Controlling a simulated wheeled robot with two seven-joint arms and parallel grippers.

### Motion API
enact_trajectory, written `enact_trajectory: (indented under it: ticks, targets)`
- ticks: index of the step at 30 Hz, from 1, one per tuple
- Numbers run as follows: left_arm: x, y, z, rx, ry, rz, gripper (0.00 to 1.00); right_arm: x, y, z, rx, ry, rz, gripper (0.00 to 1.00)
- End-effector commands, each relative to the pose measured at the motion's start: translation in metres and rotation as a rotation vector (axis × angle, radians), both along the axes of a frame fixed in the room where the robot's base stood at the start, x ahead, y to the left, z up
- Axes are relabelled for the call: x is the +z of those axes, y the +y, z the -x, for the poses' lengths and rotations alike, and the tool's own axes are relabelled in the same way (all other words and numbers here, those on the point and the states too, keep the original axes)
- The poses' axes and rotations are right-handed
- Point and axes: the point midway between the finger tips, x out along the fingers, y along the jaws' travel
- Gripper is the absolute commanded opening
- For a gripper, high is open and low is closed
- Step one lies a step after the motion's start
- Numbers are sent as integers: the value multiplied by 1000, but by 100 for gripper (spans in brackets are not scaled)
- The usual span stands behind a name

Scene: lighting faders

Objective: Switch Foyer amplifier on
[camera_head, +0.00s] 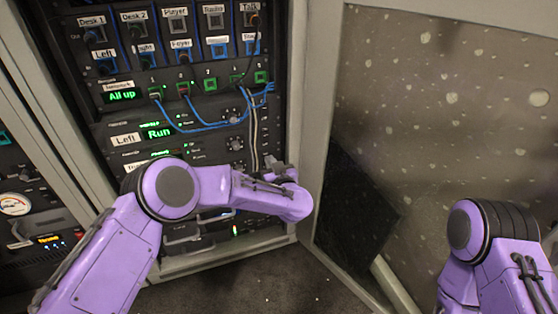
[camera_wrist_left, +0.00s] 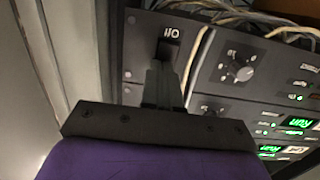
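A black switch (camera_wrist_left: 168,50) marked I/O sits on a dark rack panel in the left wrist view. My left gripper (camera_wrist_left: 163,72) has its narrow fingers together just in front of the switch; whether they touch it I cannot tell. In the head view my left gripper (camera_head: 278,166) is at the right edge of the rack, partly behind my arm. An amplifier labelled Left (camera_head: 126,139) shows green Run. Another amplifier display (camera_head: 160,154) below it is partly covered by my arm. No amplifier label reading Foyer is readable. My right gripper is out of view.
Above the amplifiers is a patch panel (camera_head: 205,60) with labelled sockets, one reading Foyer, and hanging blue cables (camera_head: 215,126). Pale cables (camera_wrist_left: 245,18) and a knob (camera_wrist_left: 240,72) are near the switch. A speckled wall panel (camera_head: 450,100) stands at right.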

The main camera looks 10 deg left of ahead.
Motion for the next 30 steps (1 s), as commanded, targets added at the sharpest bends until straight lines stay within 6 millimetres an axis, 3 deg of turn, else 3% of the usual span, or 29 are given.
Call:
enact_trajectory:
  ticks: [1, 4, 10, 21, 30]
  targets:
    - [7, 10, -6, 17, -19, -2, 0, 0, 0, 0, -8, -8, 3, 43]
    - [9, 11, -5, 18, -20, -4, 0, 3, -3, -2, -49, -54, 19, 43]
    - [18, -19, 25, -3, -8, -6, 0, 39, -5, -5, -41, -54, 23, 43]
    - [16, -59, 99, -6, -4, -4, 0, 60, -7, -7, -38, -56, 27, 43]
    - [14, -66, 114, -3, -3, -1, 0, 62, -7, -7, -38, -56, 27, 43]
